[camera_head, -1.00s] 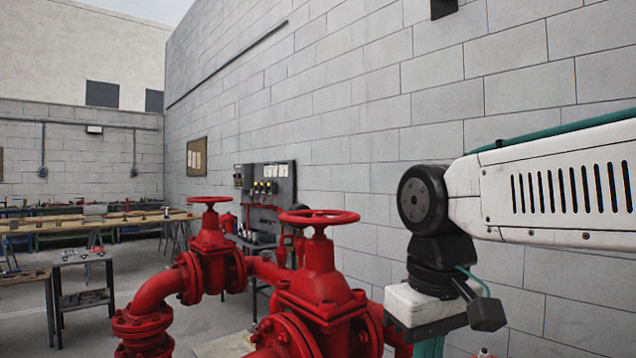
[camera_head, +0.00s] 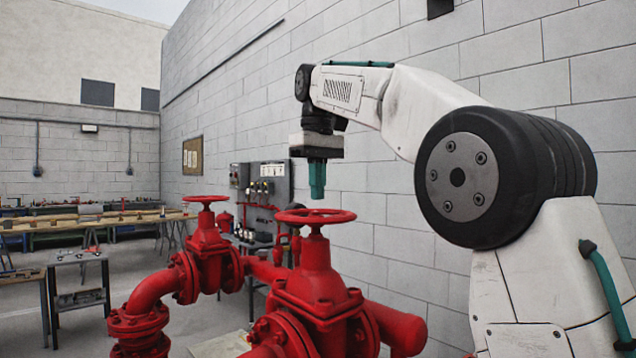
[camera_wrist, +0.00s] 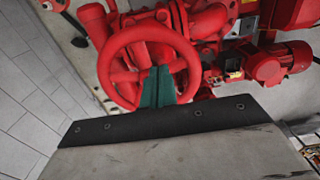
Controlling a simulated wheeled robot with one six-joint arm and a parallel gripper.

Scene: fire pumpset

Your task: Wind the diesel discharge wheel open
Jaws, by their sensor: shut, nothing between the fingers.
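Two red valve handwheels stand on upright stems: a near one (camera_head: 290,217) and a farther one (camera_head: 205,198). No label shows which is the diesel discharge wheel. My gripper (camera_head: 317,192) points down just above the near wheel, with a small gap between fingertips and rim in the head view. Its teal fingers are together and empty. In the wrist view, a red wheel rim (camera_wrist: 105,62) with spokes lies beyond the fingers (camera_wrist: 158,72), which cover part of its hub and near side. Contact does not show.
Red valve bodies (camera_head: 318,285) and pipes (camera_head: 150,290) fill the space under the wheels. A block wall (camera_head: 400,110) runs behind and to the right. Workbenches (camera_head: 90,228) stand at the back left. A red motor (camera_wrist: 275,66) shows in the wrist view.

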